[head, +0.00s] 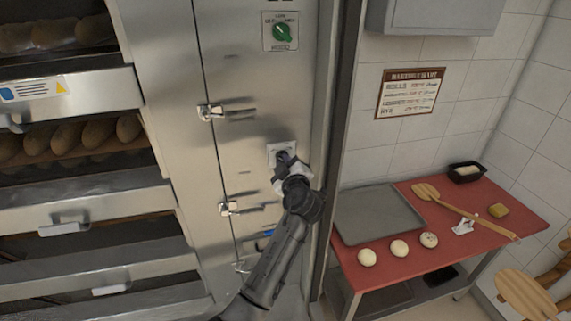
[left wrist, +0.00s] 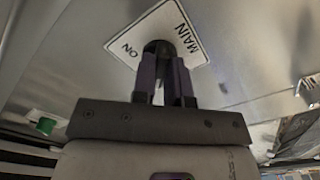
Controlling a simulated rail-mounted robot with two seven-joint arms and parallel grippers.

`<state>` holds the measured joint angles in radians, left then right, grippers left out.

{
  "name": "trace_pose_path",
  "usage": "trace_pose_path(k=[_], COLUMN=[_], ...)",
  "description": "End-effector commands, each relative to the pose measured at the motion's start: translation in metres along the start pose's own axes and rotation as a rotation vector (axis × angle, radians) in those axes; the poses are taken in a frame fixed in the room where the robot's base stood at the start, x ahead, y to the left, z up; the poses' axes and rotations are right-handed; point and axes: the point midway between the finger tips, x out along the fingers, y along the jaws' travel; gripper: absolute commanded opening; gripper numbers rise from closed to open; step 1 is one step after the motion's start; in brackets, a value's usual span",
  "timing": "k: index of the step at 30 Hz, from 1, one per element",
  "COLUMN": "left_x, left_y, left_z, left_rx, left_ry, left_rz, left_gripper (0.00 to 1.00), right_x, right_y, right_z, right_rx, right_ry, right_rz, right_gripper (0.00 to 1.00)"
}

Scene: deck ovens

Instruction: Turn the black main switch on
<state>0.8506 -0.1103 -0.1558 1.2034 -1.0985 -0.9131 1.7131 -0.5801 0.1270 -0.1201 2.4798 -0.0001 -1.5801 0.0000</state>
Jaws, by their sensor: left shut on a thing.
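The black main switch (left wrist: 158,46) sits on a white plate (left wrist: 168,22) lettered MAIN and ON, on the steel oven panel. In the head view the plate (head: 274,148) shows on the tall panel right of the decks. My left gripper (head: 286,162) reaches up to it from below. In the left wrist view its two dark fingers (left wrist: 164,72) are shut on the switch, one on each side. The fingers hide much of the knob, and I cannot tell which way it points. My right gripper is in neither view.
A green rotary knob (head: 281,33) on a white plate sits higher on the panel. Latch handles (head: 226,112) stick out left of the switch. Open decks with loaves (head: 68,136) are at left. A red table (head: 390,256) with a tray and dough balls stands at right.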

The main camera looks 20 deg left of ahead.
Motion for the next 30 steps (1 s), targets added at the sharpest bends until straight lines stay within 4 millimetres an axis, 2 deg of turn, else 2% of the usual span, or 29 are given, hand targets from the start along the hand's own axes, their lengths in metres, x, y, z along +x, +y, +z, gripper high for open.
trace_pose_path(k=[8, 16, 30], left_x=[0.000, 0.000, 0.000], left_y=[-0.002, -0.002, -0.001], left_z=[0.002, 0.002, -0.001], left_rx=[0.124, 0.369, 0.818], left_ry=[0.000, 0.000, 0.001], left_rz=[0.001, 0.000, 0.000], left_gripper=[0.00, 0.00, 0.00], right_x=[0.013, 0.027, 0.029], right_y=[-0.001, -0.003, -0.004], right_z=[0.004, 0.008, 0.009], right_rx=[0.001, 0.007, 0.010], right_ry=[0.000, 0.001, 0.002], right_rz=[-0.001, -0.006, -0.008], right_gripper=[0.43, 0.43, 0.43])
